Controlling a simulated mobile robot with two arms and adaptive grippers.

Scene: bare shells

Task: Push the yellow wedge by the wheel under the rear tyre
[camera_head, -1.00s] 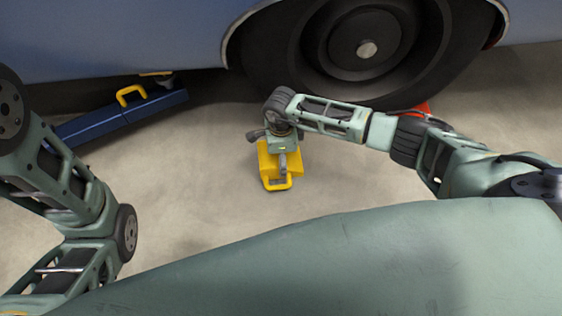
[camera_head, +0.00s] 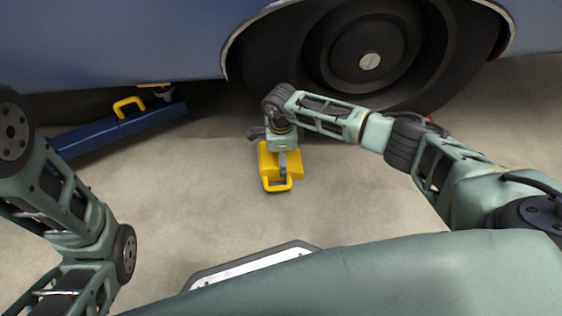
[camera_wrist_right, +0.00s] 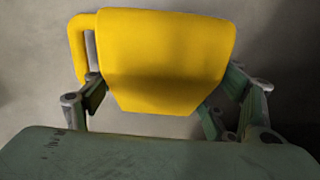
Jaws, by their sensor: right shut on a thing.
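The yellow wedge (camera_head: 268,160) lies on the floor in front of the car, with its loop handle toward me. My right gripper (camera_head: 281,160) reaches down over it and is shut on it. In the right wrist view the wedge (camera_wrist_right: 165,60) fills the space between the two fingers of the right gripper (camera_wrist_right: 165,105). The rear tyre (camera_head: 262,75) of the blue car stands just beyond the wedge. My right wrist hides part of the space between wedge and tyre, so I cannot tell whether they touch. My left gripper is out of view; only my left arm shows.
The concrete floor (camera_head: 360,205) in front of the wedge is clear.

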